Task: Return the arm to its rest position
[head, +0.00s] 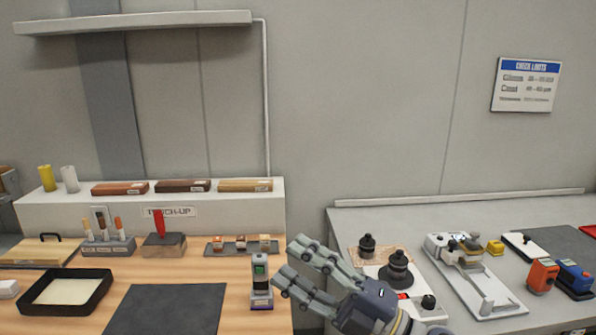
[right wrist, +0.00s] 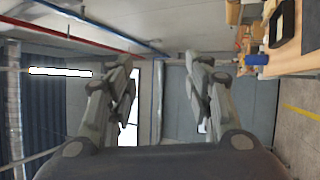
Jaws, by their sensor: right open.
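My right gripper (head: 308,284) is in the lower middle of the head view, raised in front of the gap between the two benches. Its fingers are apart and point up and to the left. In the right wrist view the two fingers (right wrist: 160,85) stand wide apart with nothing between them. The room and ceiling show beyond them. The small grey meter with a green screen (head: 261,281) stands on the wooden bench just left of the fingertips, apart from them as far as I can tell. My left gripper is out of view.
The wooden bench (head: 248,318) holds a dark mat (head: 166,309), a black tray (head: 103,296) and a block with a red handle (head: 163,243). The grey bench (head: 400,219) holds black weights (head: 397,271), a white instrument (head: 484,297) and orange and blue devices (head: 542,274).

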